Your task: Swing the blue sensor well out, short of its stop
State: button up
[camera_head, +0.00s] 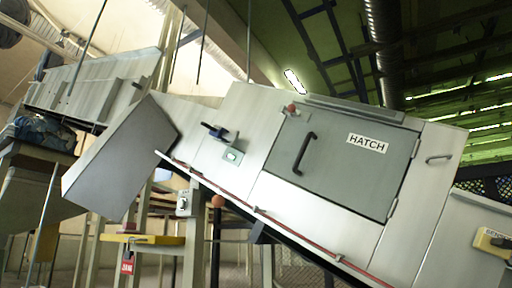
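The blue sensor (216,132) is a small dark blue and black piece on the pale metal side panel of the conveyor housing, left of the hatch. It sticks out to the upper left, just above a small pale plate (233,156) with a greenish face. Its pivot and its stop are too small to make out. My gripper is not in view.
A red line (270,217) runs along the housing's lower edge. An orange ball (217,201) tops a dark post below. The view is tilted.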

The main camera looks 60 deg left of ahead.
aim_at(219, 132)
jog(key=u, duration=1.75)
